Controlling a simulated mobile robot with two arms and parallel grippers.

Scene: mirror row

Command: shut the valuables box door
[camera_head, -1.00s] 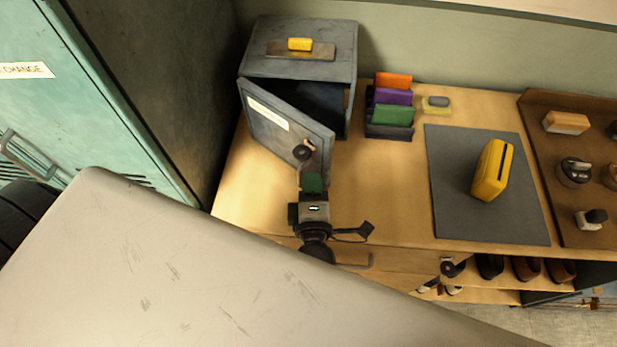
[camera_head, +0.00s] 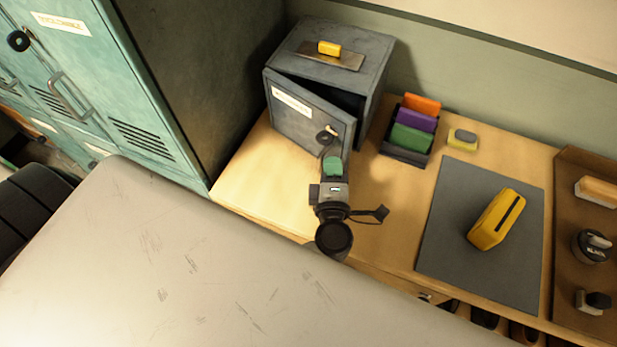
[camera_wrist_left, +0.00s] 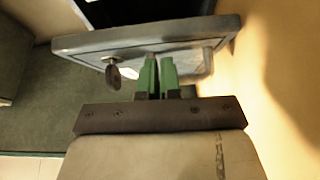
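The valuables box (camera_head: 362,58) is a grey metal box at the back of the wooden bench in the head view. Its door (camera_head: 300,122), with a white label and a dark round lock with a key (camera_head: 326,135), stands partly open. A dark gap shows at its right edge. My left gripper (camera_head: 332,164) is at the front of the door, near its lower right corner. In the left wrist view, the green fingertips (camera_wrist_left: 160,72) are together with only a sliver between them, at the door (camera_wrist_left: 190,62). Contact is not clear. The right gripper is out of view.
A rack with orange, purple and green pieces (camera_head: 412,132) stands right of the box. A yellow object (camera_head: 496,219) lies on a grey mat (camera_head: 445,235). Teal lockers (camera_head: 75,60) stand at left. A pale surface (camera_head: 190,270) covers the lower foreground.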

